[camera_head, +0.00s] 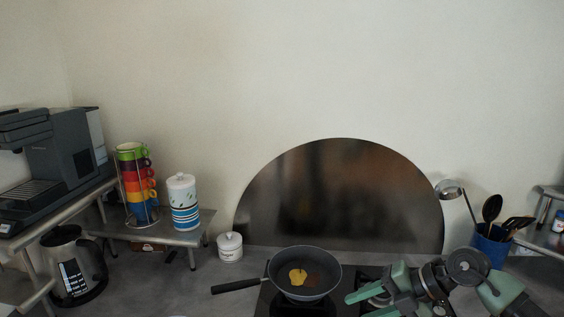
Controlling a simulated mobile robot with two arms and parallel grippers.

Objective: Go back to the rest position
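My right gripper (358,306) is at the bottom right, in front of the hob. Its two green fingers point left and stand apart, with nothing seen between them. The lower finger is partly cut off by the bottom edge. My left gripper is not in view. A dark frying pan (322,290) sits on the hob (264,300), just left of and behind my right gripper. A yellow piece of food (298,276) and a brownish patch lie in the pan. The pan handle (236,286) points left.
A blue utensil holder (490,250) stands behind my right arm. A white lidded jar (230,247), a kettle (74,265), a shelf (150,235) with a stack of coloured cups (135,180) and a canister (183,202), and a coffee machine (60,155) are at left. Bare counter (190,290) lies between.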

